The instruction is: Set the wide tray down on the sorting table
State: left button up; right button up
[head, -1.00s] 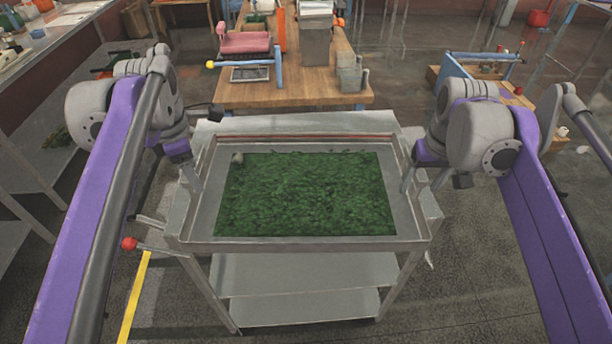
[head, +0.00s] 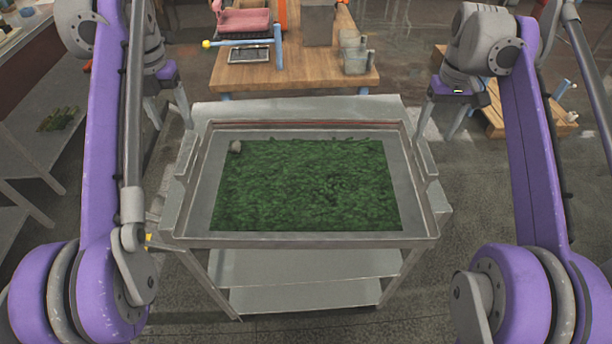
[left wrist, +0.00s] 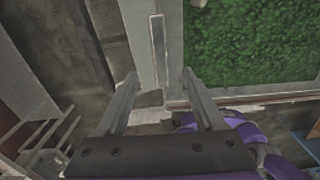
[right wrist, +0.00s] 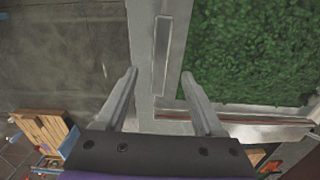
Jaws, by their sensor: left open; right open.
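The wide tray (head: 308,241) is a shallow grey metal tray with dark green leafy material in it and a small pale lump in its far left corner. It rests level on the top of a grey metal table with lower shelves (head: 300,295). My left gripper (head: 172,125) is open and empty, above and outside the tray's left side. My right gripper (head: 450,135) is open and empty, outside the tray's right side. The tray's side rim shows just past the fingers in the left wrist view (left wrist: 174,50) and the right wrist view (right wrist: 178,60); neither gripper holds it.
A wooden bench (head: 290,78) with a pink seat-like item (head: 243,20), a blue bar and grey blocks stands beyond the table. A grey shelf (head: 50,120) is at the left. A low wooden stand (head: 500,120) is behind the right gripper. Floor is open at the near right.

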aim_at(186, 152)
pick_arm(q)
notch_tip(186, 152, down, 10)
jog(key=shift+f, duration=0.15)
pick_arm(e)
notch_tip(186, 152, down, 10)
jog(key=shift+f, duration=0.2)
pick_arm(q)
jog(key=shift+c, duration=0.2)
pick_arm(e)
jog(key=shift+c, duration=0.2)
pick_arm(q)
grip_shut()
pick_arm(e)
grip_shut()
jog(key=shift+r, duration=0.1)
